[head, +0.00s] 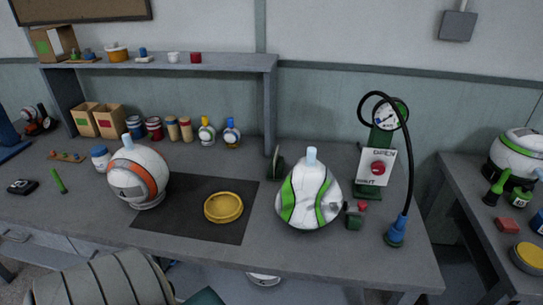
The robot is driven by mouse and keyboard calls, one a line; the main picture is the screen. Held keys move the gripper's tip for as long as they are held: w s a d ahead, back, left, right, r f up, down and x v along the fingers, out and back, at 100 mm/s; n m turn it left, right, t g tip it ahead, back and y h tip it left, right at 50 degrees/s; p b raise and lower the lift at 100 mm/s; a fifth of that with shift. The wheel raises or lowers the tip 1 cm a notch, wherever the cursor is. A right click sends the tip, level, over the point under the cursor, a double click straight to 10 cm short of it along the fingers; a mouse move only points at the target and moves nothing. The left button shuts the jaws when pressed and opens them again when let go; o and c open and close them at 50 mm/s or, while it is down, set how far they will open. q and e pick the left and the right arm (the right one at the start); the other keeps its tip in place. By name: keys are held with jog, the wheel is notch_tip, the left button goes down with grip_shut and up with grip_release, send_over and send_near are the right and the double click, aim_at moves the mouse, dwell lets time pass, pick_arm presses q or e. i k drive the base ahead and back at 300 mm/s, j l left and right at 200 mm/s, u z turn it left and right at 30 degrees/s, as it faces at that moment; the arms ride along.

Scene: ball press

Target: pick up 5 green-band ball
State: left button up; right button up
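A white ball with green bands (300,205) sits on the workbench right of the dark mat, with a pale blue cap on top. Another white ball with a green band (517,152) is at the right edge, on a second bench and partly cut off by the frame. Neither of my grippers shows in the head view.
A white ball with an orange band (127,185) stands at the left of the dark mat (190,238). A yellow disc (223,207) lies on the mat. A gauge stand (378,160) with a black hose and blue nozzle (396,232) stands to the right. A shelf (220,63) runs behind.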

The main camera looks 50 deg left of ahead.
aim_at(310, 198)
jog(key=u, duration=1.15)
jog(key=z, duration=0.35)
jog(key=j+z, duration=0.4)
jog(key=k+j+z, duration=0.1)
jog(key=j+z, duration=0.3)
jog(key=k+j+z, duration=0.15)
jog(key=z, duration=0.25)
jog(key=k+j, duration=0.15)
jog(key=j, duration=0.15)
